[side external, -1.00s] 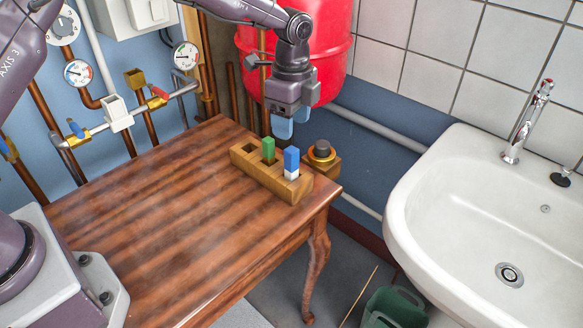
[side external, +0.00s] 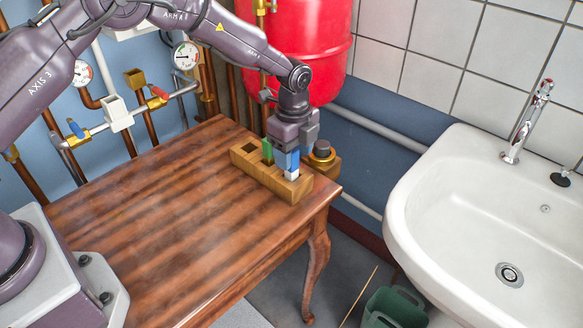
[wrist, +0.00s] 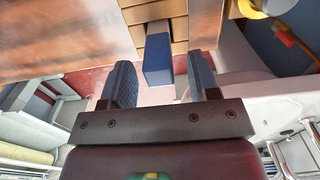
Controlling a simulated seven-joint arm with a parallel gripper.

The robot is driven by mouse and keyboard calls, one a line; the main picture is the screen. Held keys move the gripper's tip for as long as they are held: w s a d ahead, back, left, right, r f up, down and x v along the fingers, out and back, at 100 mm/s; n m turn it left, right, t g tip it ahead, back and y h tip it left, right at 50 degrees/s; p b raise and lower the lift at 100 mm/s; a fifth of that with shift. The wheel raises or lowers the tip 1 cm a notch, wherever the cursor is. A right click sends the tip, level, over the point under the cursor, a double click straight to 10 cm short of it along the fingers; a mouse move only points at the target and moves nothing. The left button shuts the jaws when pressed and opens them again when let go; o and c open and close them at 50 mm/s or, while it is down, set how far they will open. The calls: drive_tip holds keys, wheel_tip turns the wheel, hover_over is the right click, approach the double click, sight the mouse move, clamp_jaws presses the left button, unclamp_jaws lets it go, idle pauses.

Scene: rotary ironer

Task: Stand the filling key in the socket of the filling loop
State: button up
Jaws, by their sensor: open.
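A blue block with a white lower part (side external: 293,171) stands upright in a wooden rack (side external: 262,177) near the table's right end. A green block (side external: 267,150) stands beside it in the same rack. I cannot tell for certain which is the filling key. My gripper (side external: 288,157) points down over the blue block, jaws open. In the wrist view the blue block (wrist: 158,60) lies between the two fingertips, nearer the right one. The filling loop (side external: 150,105) runs along the wall, with a white square socket (side external: 117,112) and a brass square socket (side external: 135,78).
A wooden mount with a dark round knob (side external: 322,150) stands just behind the rack. A red tank (side external: 310,60) is behind my arm. The loop has red and blue valve handles and gauges. The table's left and middle are clear. A white sink (side external: 470,210) is at right.

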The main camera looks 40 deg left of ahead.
sight(293, 163)
wheel_tip(293, 163, down, 3)
drive_tip(key=shift+f, duration=0.15)
drive_tip(key=c, duration=1)
